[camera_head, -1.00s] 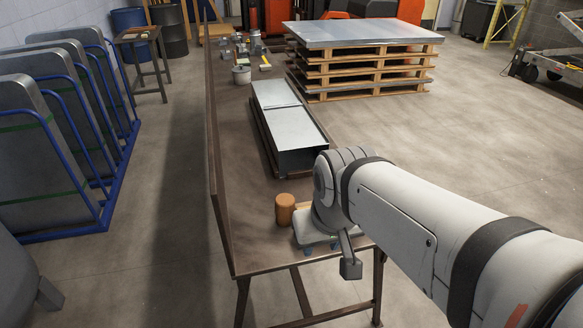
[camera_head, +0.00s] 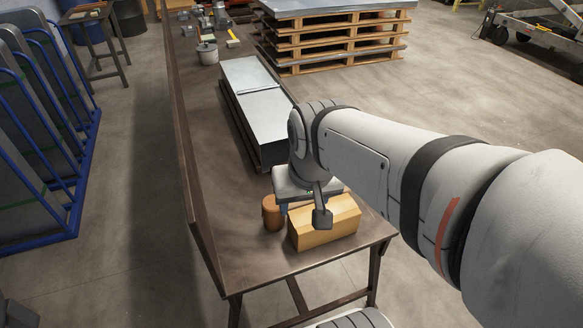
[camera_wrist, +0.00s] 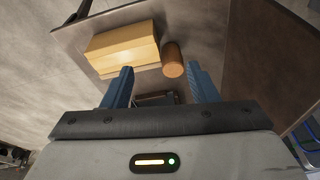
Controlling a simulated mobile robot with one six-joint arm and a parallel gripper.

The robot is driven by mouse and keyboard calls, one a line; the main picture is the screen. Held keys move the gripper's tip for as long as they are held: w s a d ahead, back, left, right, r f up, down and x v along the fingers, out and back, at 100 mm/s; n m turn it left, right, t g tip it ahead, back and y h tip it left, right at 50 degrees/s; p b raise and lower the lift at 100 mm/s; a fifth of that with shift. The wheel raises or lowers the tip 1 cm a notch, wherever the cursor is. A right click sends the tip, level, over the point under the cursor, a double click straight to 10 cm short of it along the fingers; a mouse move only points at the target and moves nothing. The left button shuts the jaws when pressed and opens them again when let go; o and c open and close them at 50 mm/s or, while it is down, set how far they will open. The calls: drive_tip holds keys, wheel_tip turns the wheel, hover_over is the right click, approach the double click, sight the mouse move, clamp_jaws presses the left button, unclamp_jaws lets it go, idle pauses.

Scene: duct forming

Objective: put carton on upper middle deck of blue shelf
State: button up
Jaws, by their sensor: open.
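The carton, a yellow-tan box (camera_head: 336,232), lies on the near end of the brown workbench. Part of its far side is hidden behind my wrist in the head view. It also shows whole at the upper left of the wrist view (camera_wrist: 122,50). My gripper (camera_head: 302,205) is over the bench at the carton's far side; its blue fingers are partly hidden in the head view. In the wrist view my gripper (camera_wrist: 161,84) has its two blue fingers wide apart with nothing between them. The carton is beyond the fingertips, outside the grip. No blue shelf with decks is recognisable.
A brown cylinder (camera_head: 271,213) stands close beside the carton. A long sheet-metal duct (camera_head: 262,115) lies farther along the workbench (camera_head: 205,150). A grey pot (camera_head: 207,54) stands beyond it. Blue racks (camera_head: 40,130) holding panels stand left; stacked pallets (camera_head: 330,45) are behind. Floor lies open on the right.

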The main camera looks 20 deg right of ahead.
drive_tip(key=o, duration=0.5)
drive_tip(key=w+d+f+m+b, duration=0.1)
drive_tip(key=w+f+m, duration=0.1)
drive_tip(key=w+d+f+m+g+b, duration=0.1)
drive_tip(key=w+d+f+m+b, duration=0.1)
drive_tip(key=f+m, duration=0.1)
drive_tip(key=w+d+f+m+b, duration=0.2)
drive_tip(key=f, duration=0.1)
drive_tip(key=shift+w+m, duration=0.2)
drive_tip(key=shift+m, duration=0.2)
drive_tip(key=shift+o, duration=1.2)
drive_tip(key=w+d+f+m+b, duration=0.1)
drive_tip(key=d+f+m, duration=0.1)
drive_tip(key=f, duration=0.1)
drive_tip(key=w+d+f+m+g+b, duration=0.1)
drive_tip(key=w+d+f+m, duration=0.1)
drive_tip(key=f+m, duration=0.1)
drive_tip(key=w+d+f+m+b, duration=0.1)
drive_tip(key=w+d+f+m, duration=0.1)
drive_tip(key=f+m, duration=0.1)
drive_tip(key=shift+d+g+b, duration=0.25)
drive_tip(key=shift+g+b, duration=0.15)
drive_tip(key=shift+d+f+m, duration=0.1)
drive_tip(key=shift+f+m, duration=0.2)
drive_tip(key=shift+f, duration=0.05)
drive_tip(key=shift+s+f, duration=0.1)
drive_tip(key=shift+f, duration=3.4)
